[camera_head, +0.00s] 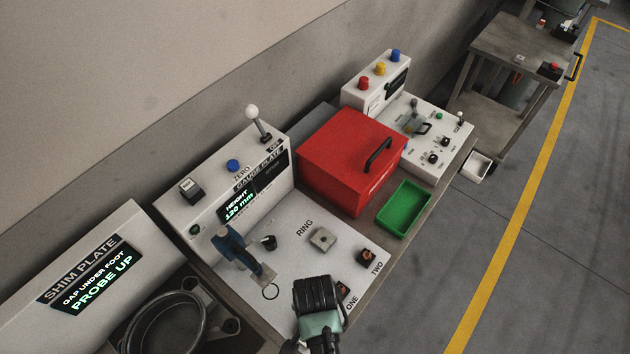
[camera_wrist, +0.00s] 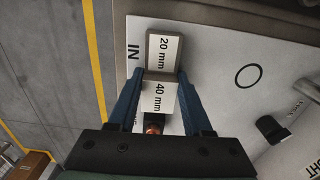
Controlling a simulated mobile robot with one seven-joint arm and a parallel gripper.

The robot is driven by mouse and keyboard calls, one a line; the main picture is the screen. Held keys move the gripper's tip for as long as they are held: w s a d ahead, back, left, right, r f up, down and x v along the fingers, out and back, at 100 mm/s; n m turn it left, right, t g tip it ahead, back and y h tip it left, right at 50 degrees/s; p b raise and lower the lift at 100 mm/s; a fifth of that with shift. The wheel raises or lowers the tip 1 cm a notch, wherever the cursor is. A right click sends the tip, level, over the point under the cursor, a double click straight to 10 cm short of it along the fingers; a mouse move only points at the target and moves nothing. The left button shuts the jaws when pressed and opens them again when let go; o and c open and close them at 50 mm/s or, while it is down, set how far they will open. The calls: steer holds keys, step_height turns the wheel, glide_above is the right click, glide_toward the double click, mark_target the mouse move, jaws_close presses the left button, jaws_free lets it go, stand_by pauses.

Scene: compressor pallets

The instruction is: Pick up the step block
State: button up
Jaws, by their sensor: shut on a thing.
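The step block (camera_wrist: 164,48) is a pale block with a dark border and two labelled faces, "20 mm" and "40 mm", in the wrist view. My gripper (camera_wrist: 160,75) is shut on it, one blue finger on each side near the step between the labels. The block is over the white gauge plate (camera_wrist: 225,110), left of a printed circle. I cannot tell whether it touches the plate. In the head view, the black end of my arm is over the near part of the gauge plate (camera_head: 300,222) and hides the block and fingertips.
A blue gauge arm (camera_head: 233,246) stands left of my arm. A square ring piece (camera_head: 322,239) and two small dark fixtures, ONE (camera_head: 341,290) and TWO (camera_head: 367,256), are nearby. A red box (camera_head: 345,160) and green tray (camera_head: 404,210) lie beyond. The aisle floor at right is clear.

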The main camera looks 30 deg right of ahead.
jaws_close()
steer(key=shift+w+r, duration=0.1)
stand_by(0.8)
